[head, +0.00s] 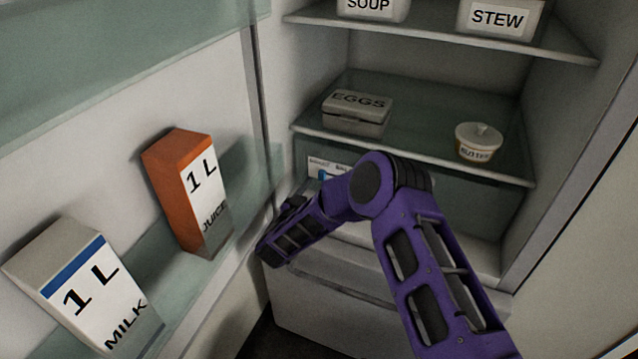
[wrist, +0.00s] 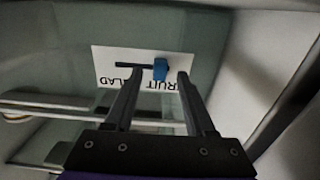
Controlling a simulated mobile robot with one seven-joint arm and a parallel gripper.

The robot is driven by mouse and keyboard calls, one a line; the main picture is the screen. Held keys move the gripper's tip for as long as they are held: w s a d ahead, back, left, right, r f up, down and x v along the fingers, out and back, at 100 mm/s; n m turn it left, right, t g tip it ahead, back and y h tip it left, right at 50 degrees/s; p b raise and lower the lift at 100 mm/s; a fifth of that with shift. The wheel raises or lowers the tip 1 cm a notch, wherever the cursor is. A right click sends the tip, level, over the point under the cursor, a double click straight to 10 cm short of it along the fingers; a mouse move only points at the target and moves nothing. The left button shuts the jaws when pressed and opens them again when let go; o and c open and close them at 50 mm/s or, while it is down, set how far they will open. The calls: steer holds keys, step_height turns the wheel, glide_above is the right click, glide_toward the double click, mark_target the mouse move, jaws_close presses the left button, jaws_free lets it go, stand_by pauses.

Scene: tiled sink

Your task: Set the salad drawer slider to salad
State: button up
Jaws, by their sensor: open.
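The salad drawer slider is a blue knob (wrist: 160,68) on a dark slot in a white label (wrist: 107,60). The label appears upside down in the wrist view, with SALAD to the left and FRUIT to the right, both partly hidden by my fingers. The knob sits at the right, FRUIT end of the slot. In the head view the label (head: 314,166) and blue knob (head: 324,174) show just left of my arm's joint. My gripper (wrist: 157,76) is open, its fingertips on either side of the knob in the picture; contact cannot be told.
A glass shelf above the drawer holds an egg box (head: 357,114) and a butter tub (head: 478,142). Juice (head: 187,190) and milk (head: 85,285) cartons stand in the door at left. Soup (head: 372,8) and stew (head: 497,18) containers sit on the upper shelf.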

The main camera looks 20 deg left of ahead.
mark_target(322, 175)
steer(key=shift+w, duration=1.35)
jaws_close()
stand_by(0.4)
